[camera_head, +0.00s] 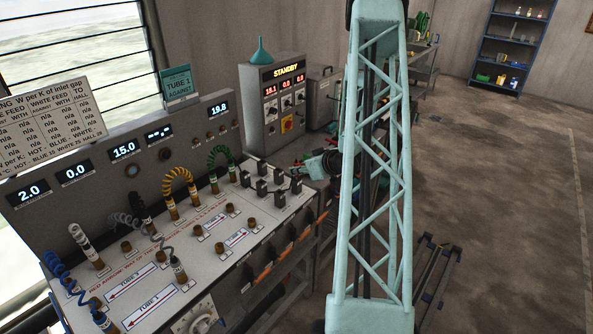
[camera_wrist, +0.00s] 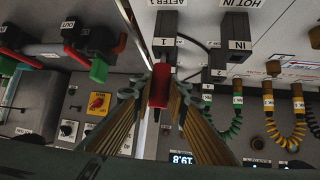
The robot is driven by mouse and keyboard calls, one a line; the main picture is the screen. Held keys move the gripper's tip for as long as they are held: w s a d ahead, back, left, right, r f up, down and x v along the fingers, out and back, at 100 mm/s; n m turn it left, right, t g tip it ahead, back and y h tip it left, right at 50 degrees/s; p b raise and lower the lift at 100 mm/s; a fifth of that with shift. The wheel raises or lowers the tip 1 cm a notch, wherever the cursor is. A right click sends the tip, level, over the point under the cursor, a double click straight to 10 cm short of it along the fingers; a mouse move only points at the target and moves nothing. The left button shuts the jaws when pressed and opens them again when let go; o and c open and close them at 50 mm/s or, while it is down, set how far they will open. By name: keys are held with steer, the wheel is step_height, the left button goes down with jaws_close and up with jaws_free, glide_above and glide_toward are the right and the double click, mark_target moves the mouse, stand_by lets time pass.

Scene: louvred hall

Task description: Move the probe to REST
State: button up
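A small red piece (camera_wrist: 160,86) is between the two fingers of my gripper (camera_wrist: 160,94) in the wrist view, in line with a black block (camera_wrist: 165,28) labelled 1. I cannot tell whether the red piece is the probe's handle, or whether the fingers touch it. Beside it are a black block (camera_wrist: 218,68) labelled 2 and one (camera_wrist: 236,30) labelled IN. In the head view my gripper (camera_head: 318,165) is by the bench's right end, partly behind my arm, near several black blocks (camera_head: 262,188). I can make out no REST label.
The bench panel (camera_head: 195,240) carries brass ports and coloured coiled hoses, including a yellow one (camera_head: 180,180) and a green one (camera_head: 220,158). A control box (camera_head: 285,95) reading STANDBY stands behind. Red and green valve handles (camera_wrist: 98,70) are left of my gripper. Floor (camera_head: 500,190) right is mostly clear.

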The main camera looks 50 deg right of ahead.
jaws_close()
steer(key=shift+r, duration=0.4)
steer(key=shift+r+p, duration=3.2)
steer(key=shift+r, duration=2.7)
